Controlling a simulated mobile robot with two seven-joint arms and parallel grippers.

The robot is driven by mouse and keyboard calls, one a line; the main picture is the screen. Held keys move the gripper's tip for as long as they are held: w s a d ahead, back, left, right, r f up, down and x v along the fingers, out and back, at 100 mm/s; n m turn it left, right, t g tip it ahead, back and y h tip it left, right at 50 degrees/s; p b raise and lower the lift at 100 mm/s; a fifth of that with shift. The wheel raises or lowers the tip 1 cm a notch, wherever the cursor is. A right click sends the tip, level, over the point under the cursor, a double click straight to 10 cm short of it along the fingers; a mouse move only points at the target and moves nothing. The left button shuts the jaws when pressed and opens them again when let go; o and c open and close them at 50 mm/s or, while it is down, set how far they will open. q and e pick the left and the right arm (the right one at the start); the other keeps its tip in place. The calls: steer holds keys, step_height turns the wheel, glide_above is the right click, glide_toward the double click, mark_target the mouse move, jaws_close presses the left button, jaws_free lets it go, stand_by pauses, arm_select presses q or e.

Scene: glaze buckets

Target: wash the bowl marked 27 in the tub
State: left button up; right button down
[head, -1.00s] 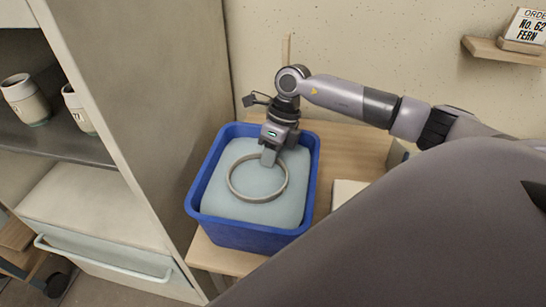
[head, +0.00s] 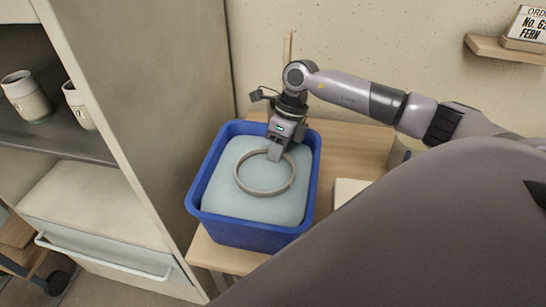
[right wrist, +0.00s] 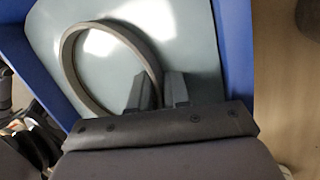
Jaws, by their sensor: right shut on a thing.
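The blue tub (head: 251,236) stands on a wooden table and is filled with pale blue-grey water (head: 222,203). A bowl (head: 265,193) sits in the water with only its round grey-brown rim showing; its number is not visible. My right gripper (head: 275,155) reaches down into the tub and is shut on the rim's far side. In the right wrist view the fingers (right wrist: 158,92) are at the lower right of the bowl's rim (right wrist: 68,62), and the water hides the bowl's body. My left gripper is not in view.
A shelf unit (head: 150,110) stands close on the left, with cups (head: 24,95) on its shelf. A pale block (head: 347,190) lies on the table (head: 345,150) right of the tub. An order card (head: 528,28) stands on a wall ledge (head: 505,50).

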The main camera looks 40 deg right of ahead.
steer(key=shift+r+p, duration=2.4)
steer(key=shift+r, duration=0.95)
step_height(320, 180, up, 6)
steer(key=p, duration=0.4)
steer(key=shift+r+p, duration=0.15)
steer(key=shift+p, duration=0.15)
